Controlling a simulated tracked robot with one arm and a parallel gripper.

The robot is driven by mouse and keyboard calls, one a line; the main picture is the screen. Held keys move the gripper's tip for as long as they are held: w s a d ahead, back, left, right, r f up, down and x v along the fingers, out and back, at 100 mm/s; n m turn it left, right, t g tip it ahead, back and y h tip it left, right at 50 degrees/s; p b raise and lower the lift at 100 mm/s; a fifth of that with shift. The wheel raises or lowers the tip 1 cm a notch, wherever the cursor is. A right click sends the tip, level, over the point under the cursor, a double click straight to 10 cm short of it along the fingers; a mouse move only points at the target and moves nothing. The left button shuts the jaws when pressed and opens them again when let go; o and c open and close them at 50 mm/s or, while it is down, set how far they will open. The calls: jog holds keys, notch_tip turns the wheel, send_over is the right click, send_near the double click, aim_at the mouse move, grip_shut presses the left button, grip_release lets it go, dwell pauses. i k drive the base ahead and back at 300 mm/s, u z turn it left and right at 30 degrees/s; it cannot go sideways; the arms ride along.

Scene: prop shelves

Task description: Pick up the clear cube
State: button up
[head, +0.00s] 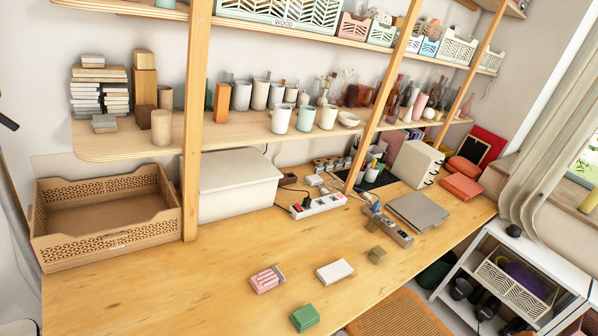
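A small see-through cube with a brownish tint (377,254) sits on the wooden desk, right of the middle. It looks like the clear cube, and the desk colour shows through it. A second small tan-brown block (373,224) stands just behind it; I cannot tell whether that one is see-through. My gripper does not show in the head view.
On the desk (150,290) near the cube lie a white block (334,271), a pink striped block (267,279) and a green block (304,318). A power strip (392,231) lies just behind. A wooden post (196,120) rises left. The front-left desk is clear.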

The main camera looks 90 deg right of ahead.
aim_at(376, 254)
jog(key=u, duration=0.05)
jog(key=k, duration=1.8)
jog(key=z, duration=2.2)
jog(key=i, duration=1)
jog(key=z, duration=0.05)
